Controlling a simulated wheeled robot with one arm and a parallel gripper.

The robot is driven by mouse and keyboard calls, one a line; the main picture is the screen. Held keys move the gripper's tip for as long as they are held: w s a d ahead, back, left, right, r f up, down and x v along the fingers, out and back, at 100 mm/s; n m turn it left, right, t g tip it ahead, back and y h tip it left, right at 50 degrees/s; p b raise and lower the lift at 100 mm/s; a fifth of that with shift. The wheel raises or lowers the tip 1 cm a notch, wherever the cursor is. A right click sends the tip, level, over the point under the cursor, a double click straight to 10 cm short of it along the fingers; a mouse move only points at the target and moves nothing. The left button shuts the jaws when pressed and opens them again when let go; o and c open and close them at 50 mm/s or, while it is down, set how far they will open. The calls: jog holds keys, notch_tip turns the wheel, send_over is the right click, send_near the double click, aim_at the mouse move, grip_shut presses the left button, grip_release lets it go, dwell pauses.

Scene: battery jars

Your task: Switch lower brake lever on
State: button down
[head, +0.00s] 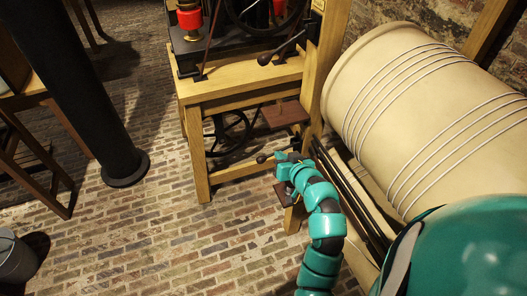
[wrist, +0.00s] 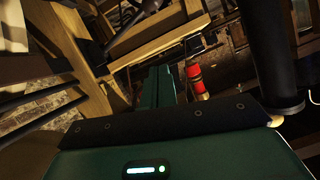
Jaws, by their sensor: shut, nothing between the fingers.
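The lower brake lever (head: 262,158) shows in the head view as a short dark rod with a round black knob, low beside the wooden frame. My teal gripper (head: 282,166) is at the lever's right end and partly hides it. I cannot tell whether they touch. In the wrist view my gripper (wrist: 160,84) is shut and empty, and I cannot make out the lever there. A similar, higher lever (head: 264,59) with a black knob sticks out above the wooden bench top.
The wooden machine frame (head: 197,150) stands just beyond my gripper, with a black wheel inside. A large cream drum (head: 400,90) fills the right. A black column (head: 85,90) and a bucket (head: 14,258) stand left. The brick floor between is clear.

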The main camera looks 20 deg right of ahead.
jog(key=p, duration=0.3)
send_over(264, 159)
jog(key=d, duration=0.1)
notch_tip(264, 159, down, 4)
jog(key=f, duration=0.1)
jog(key=f+p, duration=0.1)
jog(key=s+f, duration=0.1)
jog(key=shift+a+f, duration=0.4)
notch_tip(264, 159, down, 2)
jog(key=shift+a+f+n+h+b, duration=0.15)
jog(key=shift+n+h+b, duration=0.15)
jog(key=shift+n+b, duration=0.45)
jog(key=shift+d+f+n+h, duration=0.3)
jog(key=shift+f+n+h, duration=0.05)
jog(key=shift+f+h, duration=0.05)
